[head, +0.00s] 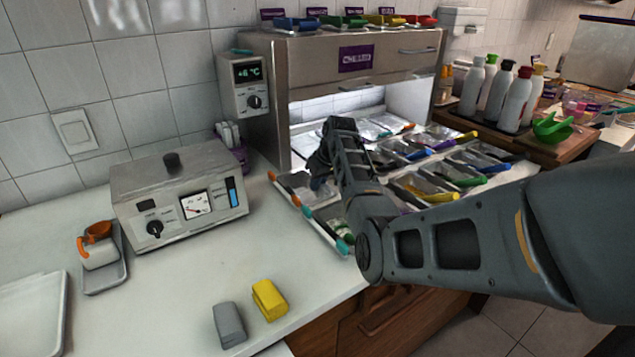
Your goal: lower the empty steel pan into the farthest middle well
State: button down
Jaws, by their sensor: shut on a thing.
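My gripper (320,172) is at the front left of the chilled steel unit, pointing down, with my arm reaching in from the right. It is shut on the steel pan, which is mostly hidden behind the gripper and arm. I cannot tell how the pan is tilted or whether it touches anything beneath. The wells of the chilled unit (283,101) lie under and beyond my arm. Several hold pans with coloured handles, such as a yellow-handled pan (432,193). The farthest middle well is too small and partly covered to make out clearly.
A steel appliance with a dial (180,200) stands left. Yellow (269,299) and grey (229,325) blocks lie on the front counter. Bottles (513,100) stand back right. The counter between is clear.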

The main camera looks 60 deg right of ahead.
jog(key=c, duration=1.2)
grip_release()
jog(key=shift+o, duration=0.5)
jog(key=o, duration=0.3)
jog(key=shift+r, duration=0.15)
jog(key=shift+r+p, duration=3.4)
jog(key=shift+r, duration=0.5)
